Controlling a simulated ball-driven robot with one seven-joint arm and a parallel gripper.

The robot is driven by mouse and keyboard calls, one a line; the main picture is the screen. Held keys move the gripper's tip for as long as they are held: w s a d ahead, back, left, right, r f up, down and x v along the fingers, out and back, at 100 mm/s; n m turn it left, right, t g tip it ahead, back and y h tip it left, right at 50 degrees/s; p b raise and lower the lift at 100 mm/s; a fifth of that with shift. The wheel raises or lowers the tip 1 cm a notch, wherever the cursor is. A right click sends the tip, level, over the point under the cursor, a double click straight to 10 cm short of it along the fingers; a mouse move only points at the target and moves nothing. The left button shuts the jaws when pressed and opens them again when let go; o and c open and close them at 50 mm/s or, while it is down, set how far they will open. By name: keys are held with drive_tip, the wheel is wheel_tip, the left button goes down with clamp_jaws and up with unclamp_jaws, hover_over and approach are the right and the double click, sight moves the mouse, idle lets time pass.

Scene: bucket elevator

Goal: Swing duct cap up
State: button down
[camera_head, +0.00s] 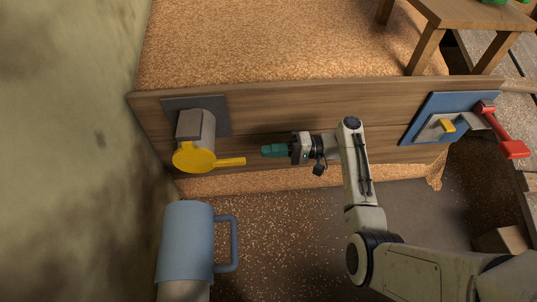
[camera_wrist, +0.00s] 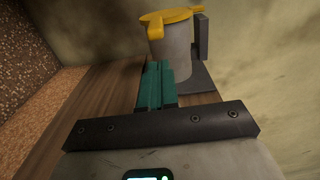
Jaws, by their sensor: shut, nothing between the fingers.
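The yellow duct cap (camera_head: 194,158) sits at the mouth of a short grey duct (camera_head: 196,128) on a wooden board. Its yellow handle (camera_head: 230,161) sticks out to the right. My gripper (camera_head: 264,151) is shut and empty, just right of the handle tip with a small gap. In the wrist view, the teal fingers (camera_wrist: 156,84) are together and point toward the grey duct (camera_wrist: 173,47). The yellow cap (camera_wrist: 166,19) shows there at the top, beyond the fingertips. The fingers hide part of the duct's lower left side.
A blue bucket with a handle (camera_head: 187,243) stands below the duct. A blue panel (camera_head: 432,117) with a red lever (camera_head: 508,138) is on the board's right end. A wooden stand (camera_head: 468,14) is at top right. Granules lie behind the board (camera_head: 290,100) and on the floor.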

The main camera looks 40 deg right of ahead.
drive_tip(key=shift+s+a+p+x, duration=0.2)
drive_tip(key=shift+s+x, duration=0.1)
drive_tip(key=shift+x, duration=1.2)
drive_tip(key=shift+s+a+p+x, duration=0.15)
drive_tip(key=shift+s+a+x, duration=0.1)
drive_tip(key=shift+x, duration=1.25)
drive_tip(key=shift+s+a+p+x, duration=0.2)
drive_tip(key=shift+s+x, duration=0.1)
drive_tip(key=shift+x, duration=1.2)
drive_tip(key=shift+s+a+p, duration=1.05)
drive_tip(key=shift+s+p, duration=0.35)
drive_tip(key=shift+s, duration=0.1)
wheel_tip(320, 180, up, 14)
drive_tip(key=p, duration=1.5)
hover_over(240, 160)
drive_tip(key=s+a, duration=0.4)
drive_tip(key=s, duration=0.1)
drive_tip(key=s+a+v, duration=0.1)
drive_tip(key=v, duration=0.9)
drive_tip(key=shift+s+r, duration=0.15)
drive_tip(key=shift+s, duration=0.2)
